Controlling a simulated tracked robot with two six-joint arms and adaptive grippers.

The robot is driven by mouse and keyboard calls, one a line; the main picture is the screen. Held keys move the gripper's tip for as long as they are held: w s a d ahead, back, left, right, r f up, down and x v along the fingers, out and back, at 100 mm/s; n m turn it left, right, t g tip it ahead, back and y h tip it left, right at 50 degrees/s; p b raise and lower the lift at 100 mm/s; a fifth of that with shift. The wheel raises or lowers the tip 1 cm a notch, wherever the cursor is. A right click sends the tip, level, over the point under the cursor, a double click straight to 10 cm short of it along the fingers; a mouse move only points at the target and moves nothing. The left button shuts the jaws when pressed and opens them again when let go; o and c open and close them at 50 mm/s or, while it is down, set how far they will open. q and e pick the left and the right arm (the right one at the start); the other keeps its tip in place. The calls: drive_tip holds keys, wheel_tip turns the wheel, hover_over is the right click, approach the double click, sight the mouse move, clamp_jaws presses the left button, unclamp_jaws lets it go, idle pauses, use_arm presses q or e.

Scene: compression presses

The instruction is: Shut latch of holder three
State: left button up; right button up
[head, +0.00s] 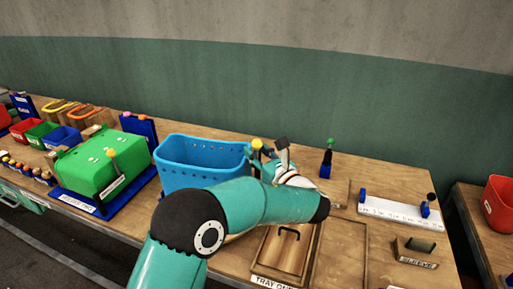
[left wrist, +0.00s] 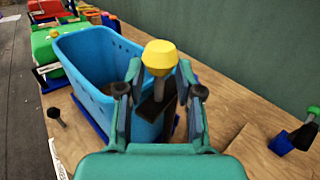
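A blue perforated basket (head: 205,165) sits on the bench, and I take it to be held by holder three; no label for that holder is readable. A yellow latch knob (head: 257,144) stands at the basket's right end. In the left wrist view the yellow knob (left wrist: 160,56) sits on a dark lever (left wrist: 157,105) against the basket's end wall (left wrist: 110,90). My left gripper (head: 278,158) is at that end. In the left wrist view its fingers (left wrist: 160,78) are open, one on each side of the knob and lever; contact is unclear. My right gripper is not in view.
A green block (head: 88,165) in a blue holder stands left of the basket. A small blue stand with a green knob (head: 329,158) is to the right. A wooden tray lid (head: 285,250) and a white labelled bar (head: 395,211) lie further right. A green wall is behind.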

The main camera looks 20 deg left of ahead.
use_arm(q)
drive_tip(key=shift+w+a, duration=0.15)
drive_tip(key=shift+a, duration=0.05)
drive_tip(key=shift+w, duration=0.1)
clamp_jaws()
